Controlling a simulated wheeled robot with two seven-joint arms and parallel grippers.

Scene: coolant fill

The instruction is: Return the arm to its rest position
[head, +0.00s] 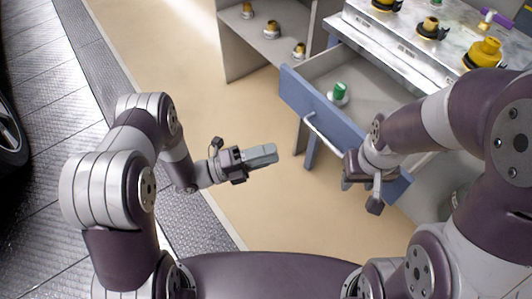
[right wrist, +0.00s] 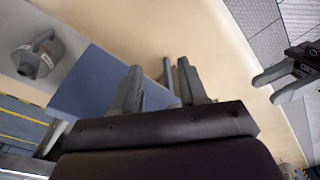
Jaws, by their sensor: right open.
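My right gripper (right wrist: 160,82) is open, with its two fingers apart and nothing visibly held. In the head view the right gripper (head: 362,185) is beside the blue drawer front (head: 335,128), near the right end of its pale handle (head: 322,133). Whether it touches the handle cannot be told. My left gripper (head: 264,155) is over the floor, left of the drawer, apart from everything. It also shows in the right wrist view (right wrist: 280,82), its fingers apart and empty.
The drawer is pulled out and holds a white container with a green cap (head: 339,93). A grey jug (right wrist: 38,57) shows left of the drawer front in the right wrist view. Yellow-capped containers (head: 484,52) stand on the counter. The floor (head: 215,110) around my left gripper is clear.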

